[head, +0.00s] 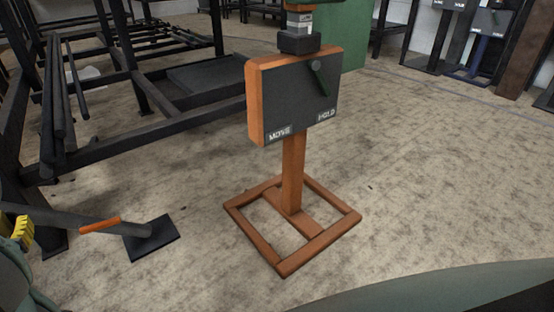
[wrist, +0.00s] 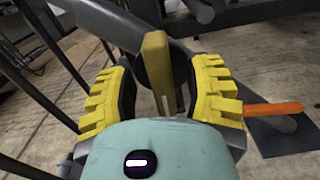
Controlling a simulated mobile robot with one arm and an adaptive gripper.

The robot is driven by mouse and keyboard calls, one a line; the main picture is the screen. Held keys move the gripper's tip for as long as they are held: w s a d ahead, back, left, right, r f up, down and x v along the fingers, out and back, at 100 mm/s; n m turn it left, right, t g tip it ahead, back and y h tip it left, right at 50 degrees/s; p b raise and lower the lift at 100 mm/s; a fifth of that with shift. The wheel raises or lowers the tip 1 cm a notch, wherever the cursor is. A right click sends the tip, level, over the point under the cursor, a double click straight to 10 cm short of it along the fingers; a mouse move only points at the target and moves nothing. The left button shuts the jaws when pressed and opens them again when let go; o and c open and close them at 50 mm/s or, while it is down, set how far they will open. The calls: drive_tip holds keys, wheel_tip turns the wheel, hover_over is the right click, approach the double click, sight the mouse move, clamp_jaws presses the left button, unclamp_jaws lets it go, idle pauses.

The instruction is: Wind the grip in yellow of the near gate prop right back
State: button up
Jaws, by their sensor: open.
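In the wrist view a yellow grip (wrist: 156,62), a flat upright block, stands in front of a round dark part. My gripper (wrist: 160,75) has its two ribbed yellow fingers on either side of the grip, with a visible gap on each side. In the head view only a piece of my gripper (head: 20,231) shows at the left edge, and the grip cannot be made out there. A dark sloping bar (head: 65,217) runs from there to a black floor plate (head: 151,238). An orange strip (head: 100,225) lies beside the bar, and it also shows in the wrist view (wrist: 273,109).
An orange stand (head: 292,170) carries a dark panel (head: 290,95) marked MOVE and HOLD, with a dark green lever (head: 322,78). Black metal frames (head: 205,85) fill the back left. The floor around the orange stand is clear.

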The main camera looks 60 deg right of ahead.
drive_tip(key=v, duration=1.1)
drive_tip(key=shift+s, duration=0.2)
